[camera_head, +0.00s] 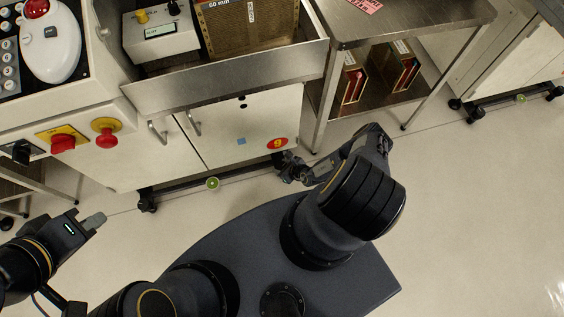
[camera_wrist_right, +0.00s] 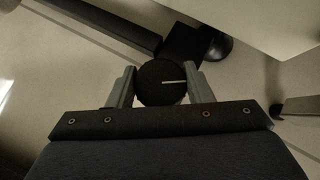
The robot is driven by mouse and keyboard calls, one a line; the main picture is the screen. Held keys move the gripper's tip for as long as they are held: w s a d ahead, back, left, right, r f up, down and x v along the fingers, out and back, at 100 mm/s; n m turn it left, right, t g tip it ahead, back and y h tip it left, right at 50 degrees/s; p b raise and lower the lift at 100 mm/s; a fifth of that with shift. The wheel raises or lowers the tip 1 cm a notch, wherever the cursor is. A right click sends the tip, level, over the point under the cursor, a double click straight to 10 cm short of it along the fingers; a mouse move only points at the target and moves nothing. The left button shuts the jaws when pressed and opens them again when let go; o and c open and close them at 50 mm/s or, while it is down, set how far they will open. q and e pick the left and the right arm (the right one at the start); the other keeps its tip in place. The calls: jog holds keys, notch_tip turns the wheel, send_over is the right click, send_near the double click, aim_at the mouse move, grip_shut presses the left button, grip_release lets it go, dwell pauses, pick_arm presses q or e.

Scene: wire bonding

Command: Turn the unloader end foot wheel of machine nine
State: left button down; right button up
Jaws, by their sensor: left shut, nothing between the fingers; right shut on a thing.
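Machine nine is the white cabinet (camera_head: 240,135) with a red badge marked 9 (camera_head: 277,143) low on its front. The foot wheel (camera_wrist_right: 161,82) is a dark round knob with a pale line on it, seen in the right wrist view. My right gripper (camera_wrist_right: 160,88) is shut on it, one finger on each side. In the head view my right gripper (camera_head: 283,165) is at the cabinet's lower right corner, and the arm partly hides the wheel. My left gripper (camera_head: 98,220) is shut and empty, away from the machine at the lower left.
A low rail with a green-centred round level (camera_head: 212,183) runs under the cabinet, with a black caster (camera_head: 147,200) at its left end. A steel table (camera_head: 400,20) with a lower shelf stands to the right. Red knobs (camera_head: 107,138) stick out at left. Floor at right is clear.

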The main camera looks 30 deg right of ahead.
jog(key=shift+m+h, duration=0.3)
jog(key=o, duration=1)
jog(key=p+v, duration=0.4)
jog(key=v, duration=0.4)
jog(key=shift+f, duration=0.15)
